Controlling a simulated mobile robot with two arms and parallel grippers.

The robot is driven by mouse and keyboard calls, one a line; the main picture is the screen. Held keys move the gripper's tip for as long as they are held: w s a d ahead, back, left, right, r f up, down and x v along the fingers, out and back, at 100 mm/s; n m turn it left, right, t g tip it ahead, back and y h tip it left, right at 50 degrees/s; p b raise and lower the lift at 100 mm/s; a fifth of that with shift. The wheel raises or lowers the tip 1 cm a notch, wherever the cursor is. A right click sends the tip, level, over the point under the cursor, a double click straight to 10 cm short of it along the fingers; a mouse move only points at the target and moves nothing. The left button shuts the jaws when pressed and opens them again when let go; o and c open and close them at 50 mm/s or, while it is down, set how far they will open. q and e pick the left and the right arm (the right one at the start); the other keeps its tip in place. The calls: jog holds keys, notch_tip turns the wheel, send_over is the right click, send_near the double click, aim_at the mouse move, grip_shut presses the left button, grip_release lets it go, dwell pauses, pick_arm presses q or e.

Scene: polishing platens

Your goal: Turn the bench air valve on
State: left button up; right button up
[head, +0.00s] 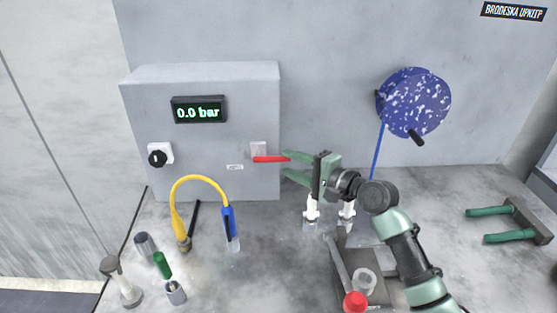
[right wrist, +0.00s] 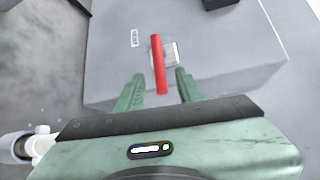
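The air valve has a red lever (head: 268,159) on a pale body (head: 258,147), low on the right of the grey box's front. The lever points right in the head view. In the right wrist view the red lever (right wrist: 160,62) has its near end between my right gripper's fingers. My right gripper (head: 285,164) is open, its green fingers apart on either side of the lever's end; I see no clear grip. The display (head: 197,111) reads 0.0 bar. My left gripper is not in view.
The grey box (head: 240,85) also carries a black knob (head: 157,158). A yellow hose (head: 199,179) with a blue end (head: 229,221) stands left on the bench. White bottles (head: 311,207) stand below my right gripper. A blue speckled disc (head: 415,98) hangs behind.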

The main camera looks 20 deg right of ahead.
aim_at(281, 161)
jog(key=x, duration=0.5)
jog(key=shift+p, duration=0.3)
jog(key=shift+d, duration=0.1)
jog(key=shift+c, duration=0.4)
grip_shut()
jog(key=shift+f, duration=0.15)
dwell(0.5)
